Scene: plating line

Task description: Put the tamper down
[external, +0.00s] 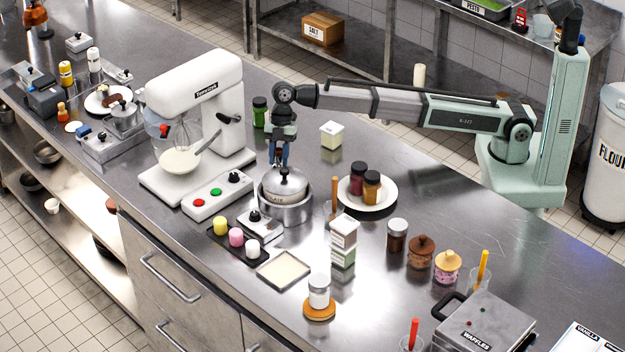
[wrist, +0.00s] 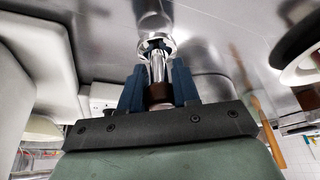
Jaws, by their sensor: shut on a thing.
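My gripper (external: 279,155) points down over the counter, just behind the lidded pot and right of the white mixer. In the wrist view its blue fingers (wrist: 158,88) are shut on the tamper (wrist: 157,68), a shiny metal shaft with a brown part between the fingers and a round metal end beyond the fingertips. In the external view the tamper is hard to make out, its lower part hidden by the pot. I cannot tell whether its end touches the counter.
The steel pot (external: 285,207) with a domed lid stands close in front of my gripper. The mixer (external: 195,95) is on the left, a green jar (external: 259,112) behind.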

